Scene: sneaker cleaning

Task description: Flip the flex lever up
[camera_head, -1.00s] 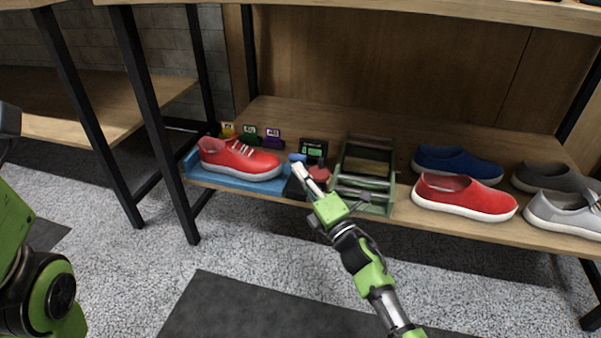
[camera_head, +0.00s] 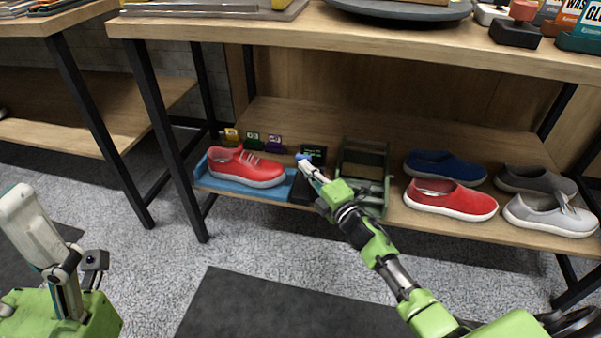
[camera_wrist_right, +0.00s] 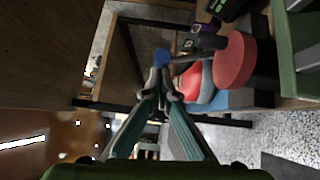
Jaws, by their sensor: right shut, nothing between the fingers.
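A lever with a blue ball tip (camera_head: 302,157) stands on the lower shelf, by a dark device with a small display (camera_head: 313,152). In the right wrist view, the blue ball (camera_wrist_right: 162,57) is on the end of a thin rod that runs sideways toward a round red knob (camera_wrist_right: 234,60). My right gripper (camera_head: 308,168) is shut and empty. Its tips (camera_wrist_right: 160,84) are just short of the ball; whether they touch it I cannot tell. My left gripper (camera_head: 22,205) is at the far left, away from the shelf, its jaw opening unclear.
A green-framed rack (camera_head: 364,158) stands right of the device, then several shoes, including a red slip-on (camera_head: 450,200). The upper shelf (camera_head: 300,37) overhangs; a black leg (camera_head: 166,140) is at left.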

